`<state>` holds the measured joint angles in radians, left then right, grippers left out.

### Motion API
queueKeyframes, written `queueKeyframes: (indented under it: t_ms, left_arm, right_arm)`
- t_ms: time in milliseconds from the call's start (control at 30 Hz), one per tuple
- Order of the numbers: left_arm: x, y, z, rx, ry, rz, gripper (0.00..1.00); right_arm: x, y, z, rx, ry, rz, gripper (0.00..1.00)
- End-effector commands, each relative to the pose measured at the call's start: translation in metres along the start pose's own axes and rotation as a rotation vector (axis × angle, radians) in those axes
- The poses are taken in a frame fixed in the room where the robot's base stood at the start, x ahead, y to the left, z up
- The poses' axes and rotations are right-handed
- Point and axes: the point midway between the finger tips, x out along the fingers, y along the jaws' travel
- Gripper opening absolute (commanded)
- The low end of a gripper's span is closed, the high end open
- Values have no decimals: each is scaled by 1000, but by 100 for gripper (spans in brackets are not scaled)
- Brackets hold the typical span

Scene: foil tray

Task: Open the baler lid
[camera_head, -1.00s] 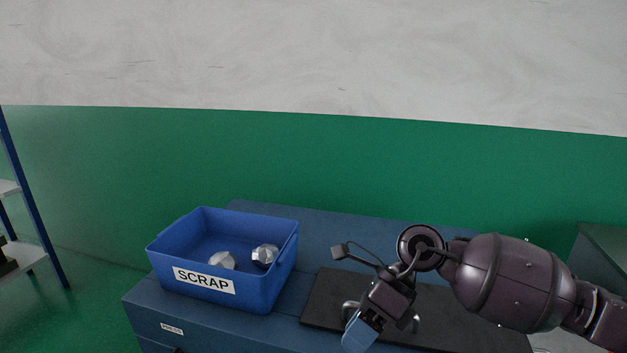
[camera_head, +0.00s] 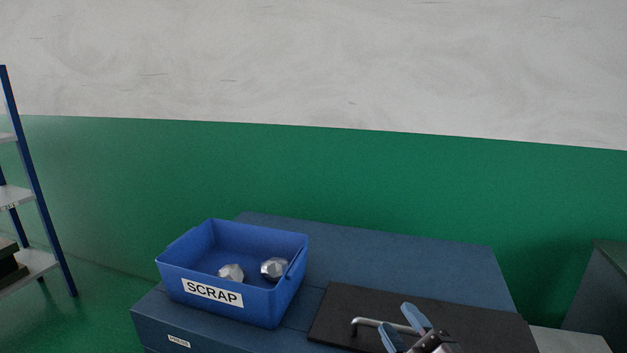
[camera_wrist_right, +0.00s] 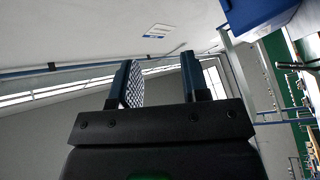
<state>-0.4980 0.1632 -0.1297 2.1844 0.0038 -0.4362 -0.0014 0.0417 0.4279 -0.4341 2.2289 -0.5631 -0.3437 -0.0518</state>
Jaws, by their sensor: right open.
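The baler lid (camera_head: 335,302) is a flat black panel lying on the blue baler top, and it looks shut. A grey bar handle (camera_head: 372,322) stands on the lid. My right gripper (camera_head: 398,320) is at the right part of the handle, its two blue fingers apart. I cannot tell whether the handle lies between the fingers or beyond them. In the right wrist view the open fingers (camera_wrist_right: 160,80) have nothing visible between them. My left gripper is not in view.
A blue SCRAP bin (camera_head: 232,308) with crumpled metal lumps (camera_head: 231,273) stands on the baler top (camera_head: 400,255), left of the lid. A shelf rack (camera_head: 40,190) is at far left. A dark green box-like unit (camera_head: 605,285) is at far right.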

Motion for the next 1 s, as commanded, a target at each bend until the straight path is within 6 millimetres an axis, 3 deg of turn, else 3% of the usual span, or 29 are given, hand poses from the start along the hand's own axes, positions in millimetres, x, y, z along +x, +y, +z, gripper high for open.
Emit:
queueKeyframes:
  t_ms: [200,400,500,700,1000]
  left_arm:
    - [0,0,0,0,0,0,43]
    - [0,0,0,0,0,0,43]
    - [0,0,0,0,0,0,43]
    - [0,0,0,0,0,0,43]
    - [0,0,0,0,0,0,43]
  right_arm:
    - [-68,-17,76,275,-484,-41,42]
    - [-153,-46,119,504,-900,-118,42]
    - [-194,-59,127,594,-1071,-162,42]
    - [-252,-76,129,711,-1294,-230,42]
    - [-310,-90,118,827,-1511,-309,42]
